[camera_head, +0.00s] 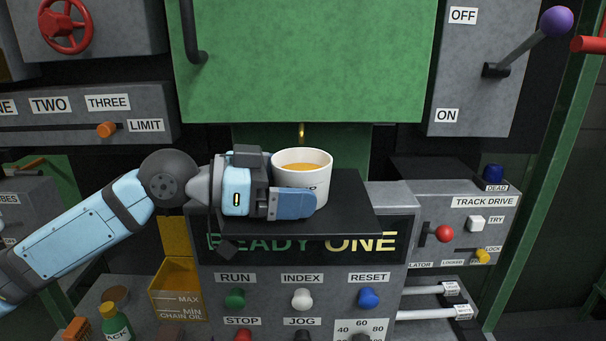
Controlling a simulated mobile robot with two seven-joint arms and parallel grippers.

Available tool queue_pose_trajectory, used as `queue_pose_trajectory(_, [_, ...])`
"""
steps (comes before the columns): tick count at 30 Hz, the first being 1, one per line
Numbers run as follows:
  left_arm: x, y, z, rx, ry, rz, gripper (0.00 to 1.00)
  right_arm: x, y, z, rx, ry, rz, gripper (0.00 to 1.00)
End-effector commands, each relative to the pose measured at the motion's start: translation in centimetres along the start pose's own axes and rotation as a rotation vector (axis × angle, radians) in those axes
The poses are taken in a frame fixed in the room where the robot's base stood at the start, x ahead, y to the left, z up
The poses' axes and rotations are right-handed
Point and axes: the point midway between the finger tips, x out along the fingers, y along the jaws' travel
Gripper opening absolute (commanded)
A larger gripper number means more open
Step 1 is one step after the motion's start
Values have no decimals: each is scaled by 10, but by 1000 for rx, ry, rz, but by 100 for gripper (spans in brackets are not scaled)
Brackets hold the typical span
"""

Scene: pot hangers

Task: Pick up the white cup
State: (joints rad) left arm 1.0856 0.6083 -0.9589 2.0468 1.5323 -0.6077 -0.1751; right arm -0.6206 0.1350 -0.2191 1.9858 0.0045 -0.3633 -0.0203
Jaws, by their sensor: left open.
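The white cup (318,180) stands upright on a small dark shelf (351,211), under a brass spout (301,133). It holds an orange-brown liquid. My left gripper (293,196) comes in from the left at the cup's height. One blue finger lies across the front of the cup's lower left side. The other finger is mostly hidden behind the cup. The jaws are open around the cup's left side; I cannot tell whether a finger touches it. My right gripper is not in view.
A green panel (305,60) hangs above the cup. A button panel (262,299) is below the shelf. A yellow oil container (180,289) and a green bottle (116,324) stand at lower left. A lever box (462,230) is at right. The shelf's right part is clear.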

Motion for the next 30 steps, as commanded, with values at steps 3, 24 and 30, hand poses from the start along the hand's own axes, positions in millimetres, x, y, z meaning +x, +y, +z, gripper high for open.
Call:
queue_pose_trajectory(3, [0,0,0,0,0,-1,100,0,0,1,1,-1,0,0])
queue_pose_trajectory(24, [-2,0,-13,5,3,0,56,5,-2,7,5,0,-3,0])
queue_pose_trajectory(30, [-41,-1,-4,0,0,-5,56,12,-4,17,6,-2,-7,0])
